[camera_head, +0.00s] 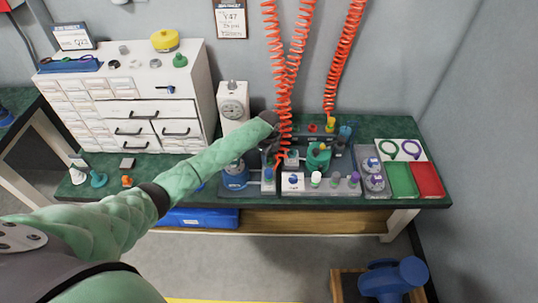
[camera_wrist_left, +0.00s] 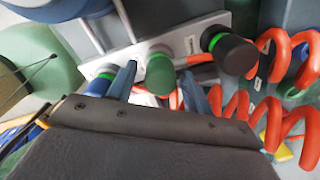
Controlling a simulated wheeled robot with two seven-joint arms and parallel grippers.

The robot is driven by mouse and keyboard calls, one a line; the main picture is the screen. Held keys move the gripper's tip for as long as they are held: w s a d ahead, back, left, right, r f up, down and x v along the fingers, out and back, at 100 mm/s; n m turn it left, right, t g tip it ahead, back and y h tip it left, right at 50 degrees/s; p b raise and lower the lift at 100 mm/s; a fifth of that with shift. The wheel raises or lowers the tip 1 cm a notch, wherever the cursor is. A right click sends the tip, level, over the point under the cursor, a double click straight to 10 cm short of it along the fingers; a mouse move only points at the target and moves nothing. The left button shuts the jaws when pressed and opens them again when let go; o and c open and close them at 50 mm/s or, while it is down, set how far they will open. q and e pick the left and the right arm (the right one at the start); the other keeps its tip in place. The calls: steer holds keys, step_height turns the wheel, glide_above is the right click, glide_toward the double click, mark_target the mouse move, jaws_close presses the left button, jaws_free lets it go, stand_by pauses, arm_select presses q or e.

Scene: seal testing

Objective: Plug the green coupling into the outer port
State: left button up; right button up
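In the left wrist view, a dark green cylinder (camera_wrist_left: 159,74), which looks like the green coupling, stands on a pale panel (camera_wrist_left: 130,52) between a blue one (camera_wrist_left: 97,76) and a black one (camera_wrist_left: 230,52). My left gripper (camera_wrist_left: 157,84) has its two blue-grey fingers apart, one on each side of the green cylinder, with no clear contact. In the head view my left gripper (camera_head: 270,148) is over the bench beside the orange coiled hoses and mostly hidden by its wrist. I cannot make out which port is the outer one. My right gripper is not in view.
Orange coiled hoses (camera_head: 290,60) hang close beside my left wrist. A green round fixture (camera_head: 318,158) and a grey block with several coloured caps (camera_head: 334,187) crowd the bench. A white dial gauge (camera_head: 232,105) stands behind the arm. Green and red trays (camera_head: 428,180) lie at the right.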

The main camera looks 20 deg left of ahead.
arm_select(q)
steer(key=shift+o, duration=0.3)
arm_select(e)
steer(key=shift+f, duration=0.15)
arm_select(q)
steer(key=shift+r+b, duration=0.35)
steer(key=shift+r, duration=0.35)
step_height(320, 180, up, 5)
steer(key=shift+r+b, duration=0.1)
steer(key=shift+b, duration=0.7)
steer(key=shift+r, duration=0.6)
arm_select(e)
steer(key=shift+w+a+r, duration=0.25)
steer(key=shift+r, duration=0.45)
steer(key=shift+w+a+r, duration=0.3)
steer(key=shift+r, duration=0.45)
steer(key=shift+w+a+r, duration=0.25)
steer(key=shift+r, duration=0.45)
arm_select(q)
steer(key=shift+s, duration=0.1)
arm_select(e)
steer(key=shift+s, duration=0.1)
